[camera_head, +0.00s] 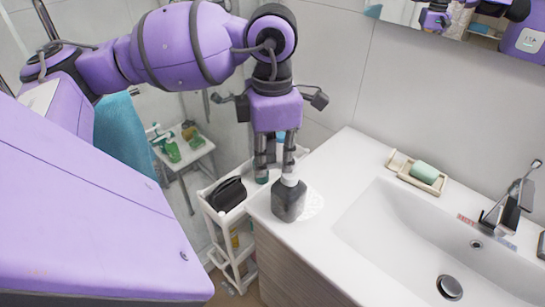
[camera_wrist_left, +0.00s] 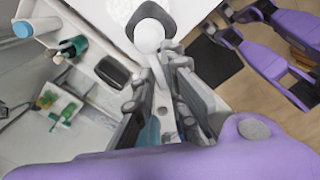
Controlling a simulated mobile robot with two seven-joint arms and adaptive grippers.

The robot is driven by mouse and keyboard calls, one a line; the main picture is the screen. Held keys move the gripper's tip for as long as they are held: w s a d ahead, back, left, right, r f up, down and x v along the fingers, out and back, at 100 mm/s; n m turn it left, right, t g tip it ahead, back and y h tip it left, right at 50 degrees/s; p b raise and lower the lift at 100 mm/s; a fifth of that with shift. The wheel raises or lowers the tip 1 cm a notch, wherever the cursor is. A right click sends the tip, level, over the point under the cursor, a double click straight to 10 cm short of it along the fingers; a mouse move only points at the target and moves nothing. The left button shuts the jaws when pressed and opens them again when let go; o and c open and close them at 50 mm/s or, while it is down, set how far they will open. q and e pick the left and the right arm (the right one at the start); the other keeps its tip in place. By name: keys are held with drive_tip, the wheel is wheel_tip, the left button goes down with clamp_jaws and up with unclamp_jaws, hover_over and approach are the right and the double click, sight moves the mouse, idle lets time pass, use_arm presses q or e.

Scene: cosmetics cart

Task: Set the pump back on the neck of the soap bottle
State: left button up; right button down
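The soap bottle (camera_head: 288,203) is dark grey and stands upright on the left end of the white counter. The white pump (camera_head: 290,179) is at its top; in the wrist view the pump's round head (camera_wrist_left: 148,36) lies over the dark bottle (camera_wrist_left: 152,11). My left gripper (camera_head: 277,172) points down over the bottle. In the wrist view the pump's white spout runs between its fingertips (camera_wrist_left: 160,66), which look closed on it. Whether the pump is seated on the neck is hidden. Part of my right arm (camera_wrist_left: 285,35) shows at the wrist view's right; its fingers are unclear.
The sink (camera_head: 420,235), the faucet (camera_head: 508,208) and a soap dish (camera_head: 399,164) with green soap (camera_head: 424,172) are to the right.

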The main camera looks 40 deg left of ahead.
use_arm(q)
drive_tip(key=o, duration=0.4)
drive_tip(key=shift+c, duration=0.2)
drive_tip(key=shift+r, duration=0.3)
wheel_tip(320, 180, up, 11)
drive_tip(key=shift+r, duration=0.2)
idle(0.3)
